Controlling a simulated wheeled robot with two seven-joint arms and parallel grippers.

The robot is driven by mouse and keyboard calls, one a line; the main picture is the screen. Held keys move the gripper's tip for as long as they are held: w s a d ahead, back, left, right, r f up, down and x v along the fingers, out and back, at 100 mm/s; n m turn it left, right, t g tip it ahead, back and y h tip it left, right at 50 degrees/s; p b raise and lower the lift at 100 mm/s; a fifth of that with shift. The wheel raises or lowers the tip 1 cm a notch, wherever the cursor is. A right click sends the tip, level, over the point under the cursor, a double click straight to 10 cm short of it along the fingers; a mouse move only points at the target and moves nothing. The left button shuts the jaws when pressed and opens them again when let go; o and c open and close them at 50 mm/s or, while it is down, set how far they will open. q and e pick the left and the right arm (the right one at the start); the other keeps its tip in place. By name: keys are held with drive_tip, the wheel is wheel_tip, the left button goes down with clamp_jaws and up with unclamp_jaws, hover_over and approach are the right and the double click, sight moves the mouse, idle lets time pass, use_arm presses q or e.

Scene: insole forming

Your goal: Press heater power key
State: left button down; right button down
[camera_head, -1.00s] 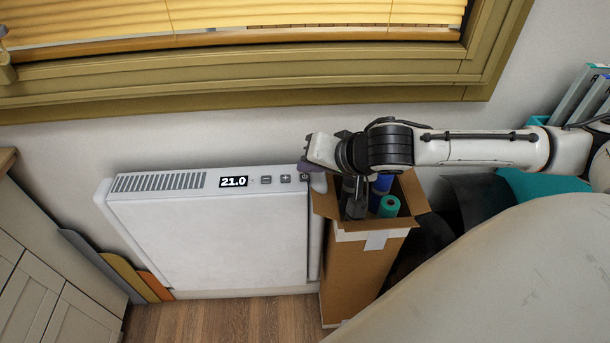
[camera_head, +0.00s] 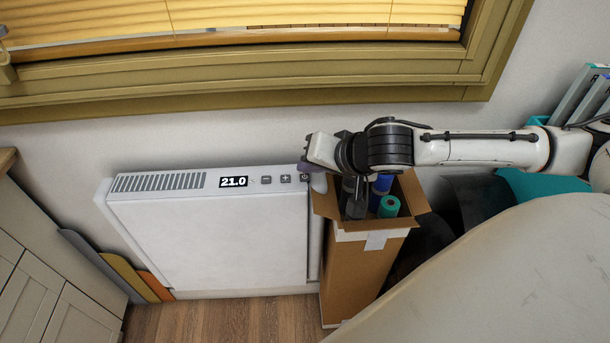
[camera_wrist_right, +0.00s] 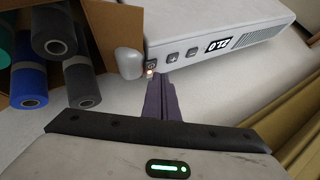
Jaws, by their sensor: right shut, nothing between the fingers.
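The white heater (camera_head: 205,240) stands against the wall, with its lit display (camera_head: 233,182) reading 21.0. On its top panel are a minus key (camera_head: 266,180), a plus key (camera_head: 286,179) and the power key (camera_head: 304,177) at the right end. In the right wrist view the power key (camera_wrist_right: 151,65) has a small lit spot beside it. My right gripper (camera_head: 308,168) is shut and empty, its purple fingertips right at the power key. In the wrist view the fingertips (camera_wrist_right: 159,78) are just below the key; contact cannot be told. My left gripper is not in view.
An open cardboard box (camera_head: 355,265) with blue, green and dark rolls stands close to the heater's right side, under my right wrist. A window sill (camera_head: 240,80) runs above. A cabinet (camera_head: 50,270) is at the left.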

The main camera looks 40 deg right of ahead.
drive_tip(key=shift+f, duration=0.15)
drive_tip(key=shift+f, duration=0.3)
drive_tip(key=shift+f, duration=0.15)
idle(0.6)
drive_tip(key=shift+r+p, duration=0.6)
drive_tip(key=shift+r, duration=0.05)
wheel_tip(320, 180, up, 4)
drive_tip(key=p, duration=0.5)
drive_tip(key=shift+r, duration=0.2)
drive_tip(key=shift+r+p, duration=0.3)
drive_tip(key=shift+r, duration=0.45)
